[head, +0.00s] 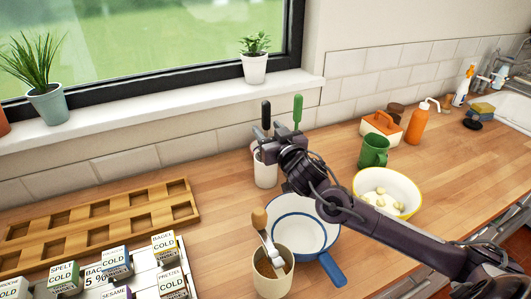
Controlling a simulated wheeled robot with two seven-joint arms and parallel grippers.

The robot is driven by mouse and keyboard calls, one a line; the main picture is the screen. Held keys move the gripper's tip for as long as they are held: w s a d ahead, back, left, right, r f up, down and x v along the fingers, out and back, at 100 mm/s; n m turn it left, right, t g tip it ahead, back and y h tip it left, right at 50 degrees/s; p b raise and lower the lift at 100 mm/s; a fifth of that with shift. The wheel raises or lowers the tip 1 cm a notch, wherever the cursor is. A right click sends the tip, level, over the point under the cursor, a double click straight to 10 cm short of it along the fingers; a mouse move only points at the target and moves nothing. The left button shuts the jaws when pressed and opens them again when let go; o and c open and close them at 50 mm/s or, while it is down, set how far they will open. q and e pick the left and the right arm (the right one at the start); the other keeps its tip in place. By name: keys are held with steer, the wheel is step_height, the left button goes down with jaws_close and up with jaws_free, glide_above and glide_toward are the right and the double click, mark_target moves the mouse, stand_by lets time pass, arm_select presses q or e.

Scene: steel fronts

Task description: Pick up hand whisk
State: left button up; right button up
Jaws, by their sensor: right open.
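My right gripper (277,132) is open, above and at the rim of a white utensil crock (265,173) near the back wall. Two handles stand up right by its fingers: a black handle (266,114) and a green handle (298,109). Their lower ends are hidden by the gripper and crock, so I cannot tell which, if either, is the hand whisk. Whether the fingers touch a handle is also unclear. My left gripper is out of view.
A blue-rimmed white pan (300,215) lies under my right arm. A wooden rack (100,226) and several small labelled boxes (115,262) are at the left.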

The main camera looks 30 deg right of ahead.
mark_target(263, 121)
steer(key=w, duration=0.1)
steer(key=w+p, duration=0.1)
steer(key=w, duration=0.1)
steer(key=shift+w+d+r+p, duration=0.25)
steer(key=shift+w+d+p, duration=0.05)
steer(key=shift+w+d, duration=0.1)
steer(key=shift+w+f, duration=0.15)
steer(key=shift+w, duration=0.45)
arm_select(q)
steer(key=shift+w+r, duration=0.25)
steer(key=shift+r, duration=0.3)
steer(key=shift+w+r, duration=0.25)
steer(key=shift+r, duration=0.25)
arm_select(e)
steer(key=shift+s, duration=0.1)
steer(key=shift+c, duration=0.4)
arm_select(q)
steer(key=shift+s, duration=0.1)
arm_select(e)
jaws_close()
